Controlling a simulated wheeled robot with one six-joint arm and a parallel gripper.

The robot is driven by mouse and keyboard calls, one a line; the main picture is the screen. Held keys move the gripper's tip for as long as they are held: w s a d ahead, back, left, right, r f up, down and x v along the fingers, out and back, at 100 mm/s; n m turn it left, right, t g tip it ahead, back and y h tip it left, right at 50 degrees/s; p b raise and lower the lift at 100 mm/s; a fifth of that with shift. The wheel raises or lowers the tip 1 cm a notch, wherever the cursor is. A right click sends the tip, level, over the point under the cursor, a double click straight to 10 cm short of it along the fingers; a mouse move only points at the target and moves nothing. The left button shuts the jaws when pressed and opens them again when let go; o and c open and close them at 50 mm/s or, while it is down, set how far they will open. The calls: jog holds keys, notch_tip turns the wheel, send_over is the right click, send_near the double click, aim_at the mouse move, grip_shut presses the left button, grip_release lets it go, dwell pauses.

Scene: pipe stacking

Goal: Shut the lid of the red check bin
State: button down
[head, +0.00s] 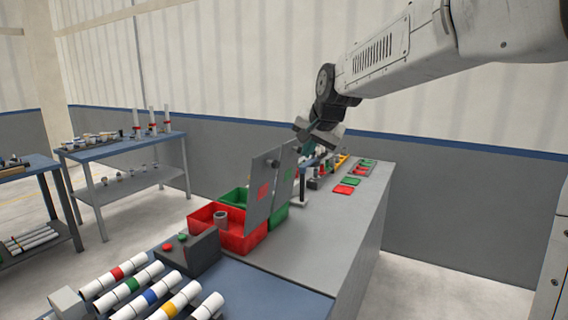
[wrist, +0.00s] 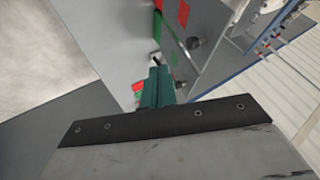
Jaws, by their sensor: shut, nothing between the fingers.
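The red check bin (head: 205,217) stands on the grey bench in the head view, with a short grey pipe piece (head: 221,222) in it. Its lid (head: 259,193), a grey plate with a red square, stands raised, nearly upright, at the bin's right side. My gripper (head: 307,147) is shut and empty. In the head view it is above the bench, beyond and to the right of the lids.
A green bin (head: 234,197) stands behind the red one, with its own raised lid (head: 286,172) close to the red bin's lid. Red and green pads lie farther along the bench (head: 320,225), whose right part is clear.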

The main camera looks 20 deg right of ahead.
jog(key=w+a+f, duration=0.3)
jog(key=w+f, duration=0.3)
jog(key=w, duration=0.4)
jog(key=shift+w+a+f, duration=0.2)
jog(key=shift+w+f, duration=0.1)
jog(key=shift+f, duration=0.1)
jog(key=shift+w, duration=0.1)
